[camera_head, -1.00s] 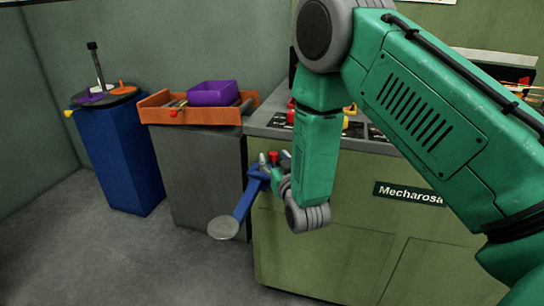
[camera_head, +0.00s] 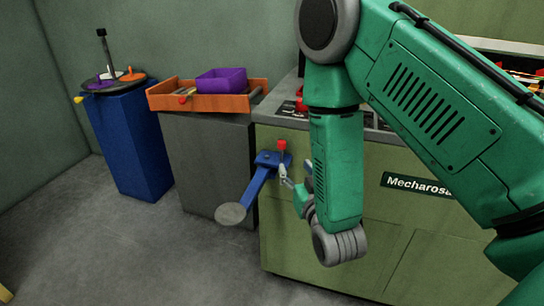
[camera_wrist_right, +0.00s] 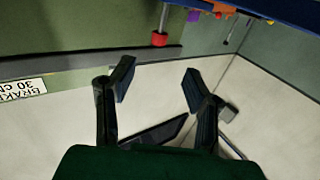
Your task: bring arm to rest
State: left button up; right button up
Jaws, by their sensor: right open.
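My right arm, green with grey joints, reaches down in front of the green cabinet in the head view. Its gripper (camera_head: 291,184) is small there and partly hidden by my forearm, close to a red knob (camera_head: 282,145) and a blue lever arm (camera_head: 259,183). In the right wrist view my gripper (camera_wrist_right: 158,84) has its two dark fingers spread wide, with nothing between them. The red knob (camera_wrist_right: 159,40) hangs beyond the fingertips there, apart from them. My left gripper is not in view.
The green cabinet (camera_head: 325,255) stands close behind my arm. The lever ends in a grey disc (camera_head: 230,213). Left are a grey stand (camera_head: 210,165) with an orange tray (camera_head: 215,103) and purple bin (camera_head: 222,80), and a blue stand (camera_head: 130,145). Floor at left is clear.

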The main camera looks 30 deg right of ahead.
jog(key=s+a+f+n+g+y+p, duration=0.1)
jog(key=s+a+f+g+y+p, duration=0.1)
jog(key=s+f+g, duration=0.5)
jog(key=s+a+f+n+g+y+p, duration=0.15)
jog(key=s+f, duration=0.25)
jog(key=f, duration=0.5)
pick_arm(q)
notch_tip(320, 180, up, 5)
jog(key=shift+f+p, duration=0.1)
jog(key=shift+p, duration=0.55)
pick_arm(e)
jog(key=s+a+f+g, duration=0.1)
jog(key=s+g, duration=0.3)
jog(key=s, duration=0.4)
jog(key=s+a+f+n+g+y, duration=0.1)
jog(key=s+f+g, duration=0.2)
jog(key=s, duration=0.6)
jog(key=shift+a+f+g, duration=0.3)
jog(key=shift+f+g, duration=0.1)
jog(key=shift+g, duration=0.25)
jog(key=shift+y, duration=0.25)
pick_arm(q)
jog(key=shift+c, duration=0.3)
pick_arm(e)
jog(key=shift+c, duration=0.5)
